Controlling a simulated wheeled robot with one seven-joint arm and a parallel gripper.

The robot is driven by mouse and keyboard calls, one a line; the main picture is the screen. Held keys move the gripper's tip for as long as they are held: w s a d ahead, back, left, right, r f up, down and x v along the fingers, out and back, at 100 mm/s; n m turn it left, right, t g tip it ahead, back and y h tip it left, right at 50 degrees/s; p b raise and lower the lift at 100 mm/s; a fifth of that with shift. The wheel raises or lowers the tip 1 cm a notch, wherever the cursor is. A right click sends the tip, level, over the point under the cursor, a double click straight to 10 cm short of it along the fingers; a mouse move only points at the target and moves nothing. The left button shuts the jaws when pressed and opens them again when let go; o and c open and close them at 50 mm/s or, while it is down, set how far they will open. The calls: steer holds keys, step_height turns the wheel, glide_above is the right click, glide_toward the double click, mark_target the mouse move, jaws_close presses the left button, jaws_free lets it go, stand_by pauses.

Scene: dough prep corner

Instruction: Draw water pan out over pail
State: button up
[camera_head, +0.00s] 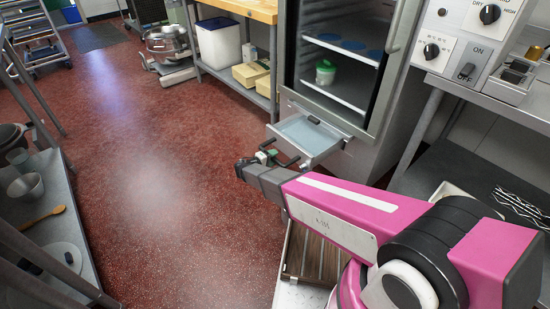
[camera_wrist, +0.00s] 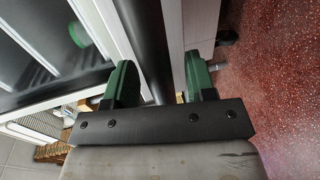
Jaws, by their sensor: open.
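The water pan (camera_head: 305,137) is a shallow, pale, translucent tray, partly out of the bottom of the tall cabinet in the head view. My gripper (camera_head: 275,156) is just in front of and to the left of the pan's front edge. In the wrist view its two green fingertips (camera_wrist: 160,82) are spread apart. A dark cabinet edge lies behind the gap, and I see nothing held. I cannot tell whether the fingers touch the pan. I cannot make out a pail under the pan; my arm hides part of the floor there.
The steel cabinet (camera_head: 367,118) stands open, with a green-lidded jar (camera_head: 325,72) on a shelf inside. A control panel (camera_head: 466,40) is at the right. A white bin (camera_head: 220,43) sits under the wooden bench. A steel shelf (camera_head: 75,235) stands at left. Red floor between is clear.

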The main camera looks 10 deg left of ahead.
steer(key=v, duration=0.9)
